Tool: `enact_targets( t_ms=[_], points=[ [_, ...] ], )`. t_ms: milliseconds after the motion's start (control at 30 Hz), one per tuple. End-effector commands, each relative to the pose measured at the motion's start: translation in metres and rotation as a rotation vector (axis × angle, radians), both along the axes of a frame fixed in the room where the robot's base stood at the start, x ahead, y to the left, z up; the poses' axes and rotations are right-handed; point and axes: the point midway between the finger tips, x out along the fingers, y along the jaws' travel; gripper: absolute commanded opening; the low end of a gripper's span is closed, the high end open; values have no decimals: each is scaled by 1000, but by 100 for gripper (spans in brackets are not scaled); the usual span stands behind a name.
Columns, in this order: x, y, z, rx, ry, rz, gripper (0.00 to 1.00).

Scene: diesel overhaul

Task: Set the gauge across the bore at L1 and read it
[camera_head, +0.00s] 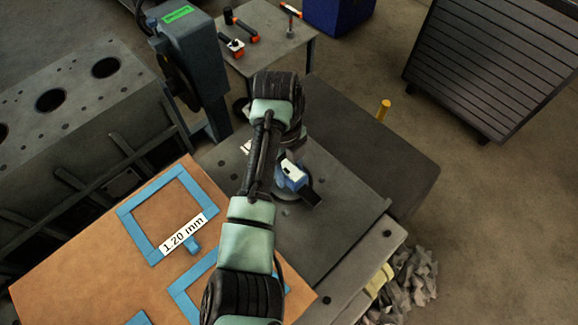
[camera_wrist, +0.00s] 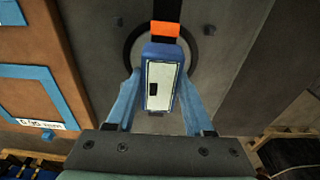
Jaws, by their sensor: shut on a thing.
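The gauge is a blue tool with a white face (camera_wrist: 159,86) and a small dark window. My gripper (camera_wrist: 161,100) is shut on it, one blue finger at each side. A black part with an orange band extends from its far end. In the head view the gauge (camera_head: 291,175) is held over the dark grey plate (camera_head: 335,225), right of my arm. Behind it in the wrist view is a dark ring (camera_wrist: 131,48) around a grey disc, partly hidden by the gauge. I cannot tell whether the gauge touches it. No L1 mark or reading is legible.
An engine block (camera_head: 75,110) with several round bores stands at the left. A brown board (camera_head: 85,240) with blue frames and a "1.20 mm" label lies in front. A tool table (camera_head: 262,55), a blue bin (camera_head: 338,12) and a slatted panel (camera_head: 490,65) stand behind.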

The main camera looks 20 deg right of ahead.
Motion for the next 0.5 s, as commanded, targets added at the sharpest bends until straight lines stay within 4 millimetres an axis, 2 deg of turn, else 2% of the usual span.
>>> enact_targets(
  t_ms=[500],
  points=[
    [0,0,-4,-1,-1,0,0]
  ],
)
